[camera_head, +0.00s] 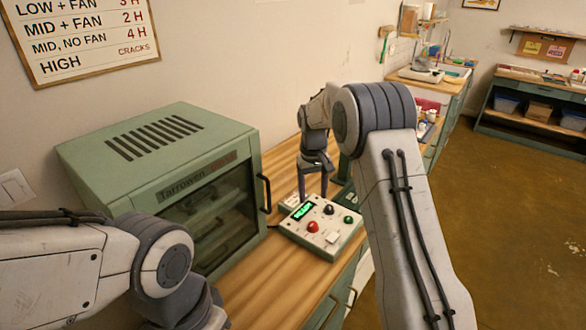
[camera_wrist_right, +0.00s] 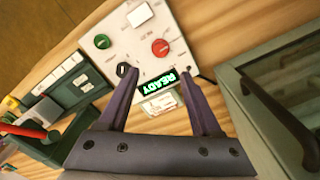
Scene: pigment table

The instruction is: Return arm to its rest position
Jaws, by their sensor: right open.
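My right gripper (camera_head: 314,182) is over the wooden counter, just behind the control box (camera_head: 322,226). In the right wrist view the right gripper (camera_wrist_right: 163,88) is open and empty, its two fingers apart on either side of the box's lit green READY display (camera_wrist_right: 159,83). The box has a red knob (camera_head: 312,226), a green button (camera_head: 348,219), a dark knob and a white square button. I cannot tell how far the fingertips are above the box. My left arm shows at lower left; its gripper is out of view.
A green oven (camera_head: 160,150) with a shut glass door and dark handle stands left of the box. A green rack with white pieces (camera_wrist_right: 70,90) stands beside the box in the wrist view. A shelf bench (camera_head: 540,105) stands far right. The floor (camera_head: 510,220) is clear.

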